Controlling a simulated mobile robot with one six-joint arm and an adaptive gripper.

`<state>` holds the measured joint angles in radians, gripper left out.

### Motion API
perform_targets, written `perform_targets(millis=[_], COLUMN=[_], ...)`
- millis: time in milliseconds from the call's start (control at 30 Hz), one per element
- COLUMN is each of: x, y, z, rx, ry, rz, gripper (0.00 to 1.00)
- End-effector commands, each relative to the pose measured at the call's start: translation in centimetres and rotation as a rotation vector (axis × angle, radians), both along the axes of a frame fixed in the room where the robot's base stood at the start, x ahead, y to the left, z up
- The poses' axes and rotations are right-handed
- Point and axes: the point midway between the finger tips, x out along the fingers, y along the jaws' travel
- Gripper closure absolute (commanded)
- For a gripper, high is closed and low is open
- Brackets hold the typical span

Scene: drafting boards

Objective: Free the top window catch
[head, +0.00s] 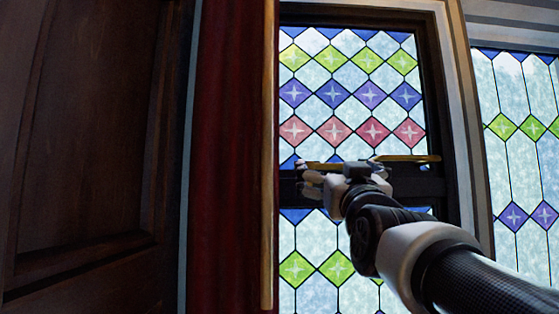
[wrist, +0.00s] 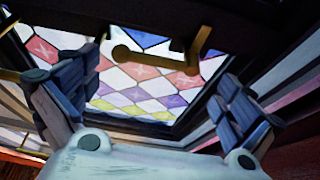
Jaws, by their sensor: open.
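The window (head: 352,100) has stained-glass panes in a dark frame, with a dark crossbar (head: 415,185) between its upper and lower panes. Brass hardware (head: 410,158) lies along the top of the crossbar, partly hidden behind my gripper (head: 318,182). In the wrist view, a brass catch (wrist: 152,62) with a rounded end and a bent bar shows against the glass. It appears between my open gripper's fingers (wrist: 160,78), with a finger on each side. I see no finger touching it, but its depth from the fingers is hard to tell.
A red curtain (head: 228,150) and a vertical brass-coloured pole (head: 268,150) stand left of the window. A dark wood panel (head: 80,150) fills the far left. A second stained-glass window (head: 518,150) is at the right.

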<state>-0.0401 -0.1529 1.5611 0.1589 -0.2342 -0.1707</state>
Motion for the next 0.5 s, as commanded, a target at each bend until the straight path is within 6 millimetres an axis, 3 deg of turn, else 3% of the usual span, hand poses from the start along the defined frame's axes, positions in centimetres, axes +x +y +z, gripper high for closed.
perform_targets(millis=[200, 500], x=[3.4, 4.6], y=[0.0, 0.0], z=[1.5, 1.9], rx=[0.001, 0.001], ry=[0.002, 0.000], rz=[-0.001, -0.001], gripper=[0.00, 0.00])
